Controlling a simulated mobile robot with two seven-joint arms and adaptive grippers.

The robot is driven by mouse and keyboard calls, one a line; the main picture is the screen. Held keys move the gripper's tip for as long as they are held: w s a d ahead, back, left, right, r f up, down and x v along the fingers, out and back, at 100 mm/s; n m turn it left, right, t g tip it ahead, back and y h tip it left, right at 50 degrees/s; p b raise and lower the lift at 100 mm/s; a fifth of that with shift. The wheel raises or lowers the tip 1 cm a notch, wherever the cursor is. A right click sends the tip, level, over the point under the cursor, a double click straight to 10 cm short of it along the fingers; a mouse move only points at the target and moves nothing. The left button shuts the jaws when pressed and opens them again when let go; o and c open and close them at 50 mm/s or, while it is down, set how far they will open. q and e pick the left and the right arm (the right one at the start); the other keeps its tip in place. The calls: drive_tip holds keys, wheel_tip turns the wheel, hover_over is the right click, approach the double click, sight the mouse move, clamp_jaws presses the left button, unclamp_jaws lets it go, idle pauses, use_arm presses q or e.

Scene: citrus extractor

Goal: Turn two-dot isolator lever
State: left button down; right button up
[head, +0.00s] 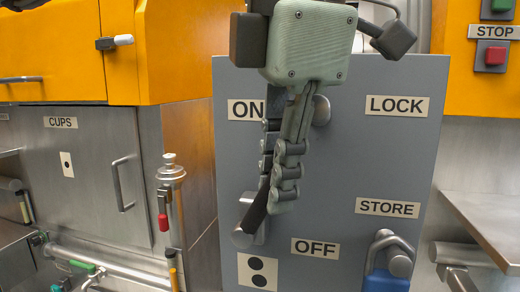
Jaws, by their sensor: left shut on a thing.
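The grey isolator panel (385,150) carries an ON label (245,109), an OFF label (315,248) and a two-dot plate (257,271). The isolator lever (255,214) is a dark bar by a round metal end at the panel's lower left. It slants up and right into my left gripper (284,180). This gripper comes down from the top, shut on the lever, and its fingers hide the lever's upper part. My right gripper is not in view.
A blue padlock (387,281) hangs on a peg below the STORE label (388,208). A metal knob (320,110) sits left of the LOCK label (397,106). A valve with a red handle (163,222) stands left of the panel. A metal shelf (488,225) juts out at right.

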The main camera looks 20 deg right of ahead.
use_arm(q)
drive_tip(key=shift+d, duration=0.1)
drive_tip(key=c, duration=1.5)
unclamp_jaws()
drive_tip(key=shift+o, duration=0.2)
drive_tip(key=v, duration=1.2)
drive_tip(key=shift+s, duration=0.2)
drive_tip(key=shift+d+f, duration=0.1)
